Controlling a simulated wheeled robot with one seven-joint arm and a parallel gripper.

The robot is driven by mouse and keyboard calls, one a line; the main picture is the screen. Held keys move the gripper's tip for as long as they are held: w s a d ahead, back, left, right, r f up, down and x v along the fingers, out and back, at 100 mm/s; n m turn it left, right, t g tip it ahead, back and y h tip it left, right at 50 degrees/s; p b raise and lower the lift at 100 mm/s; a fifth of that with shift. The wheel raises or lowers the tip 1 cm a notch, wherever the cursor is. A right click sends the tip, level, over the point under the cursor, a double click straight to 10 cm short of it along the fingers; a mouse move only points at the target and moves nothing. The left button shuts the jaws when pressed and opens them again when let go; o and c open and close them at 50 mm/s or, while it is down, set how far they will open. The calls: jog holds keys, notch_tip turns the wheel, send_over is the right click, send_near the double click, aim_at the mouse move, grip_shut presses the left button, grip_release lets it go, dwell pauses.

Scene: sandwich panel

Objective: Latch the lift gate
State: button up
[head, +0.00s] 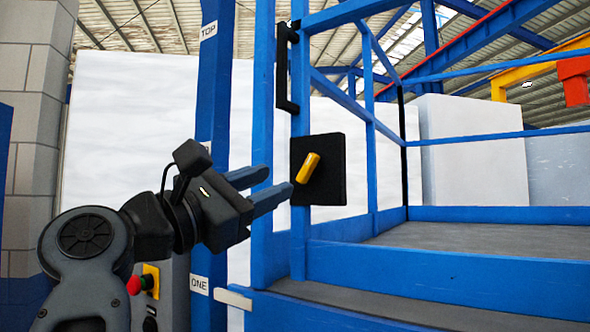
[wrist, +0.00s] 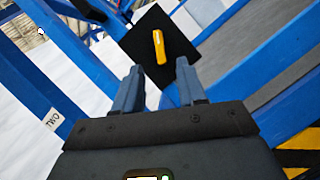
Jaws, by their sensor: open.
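The gate latch is a yellow handle (head: 308,168) on a square black plate (head: 333,185), fixed to a blue upright of the lift frame. The handle leans, its top to the right in the head view. My gripper (head: 278,186) is open, with its two blue fingers pointing at the handle from the left. In the wrist view the yellow handle (wrist: 159,47) lies ahead of the gap between the fingertips (wrist: 157,68). The gripper appears empty, and no contact with the handle is visible. A black pull bar (head: 287,68) is on the gate above the plate.
A blue post (head: 213,95) marked TOP and ONE stands behind my gripper. Blue rails surround the grey lift platform (head: 480,238) on the right. A control box with a red button (head: 134,285) is low on the left. White panels stand behind.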

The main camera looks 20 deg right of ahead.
aim_at(304, 169)
jog(key=p+x, duration=0.2)
jog(key=x, duration=0.4)
jog(key=shift+w+d+r+p, duration=0.15)
jog(key=shift+d+r+p, duration=0.1)
jog(key=shift+p, duration=0.15)
jog(key=shift+w+d, duration=0.2)
jog(key=shift+d, duration=0.3)
grip_shut()
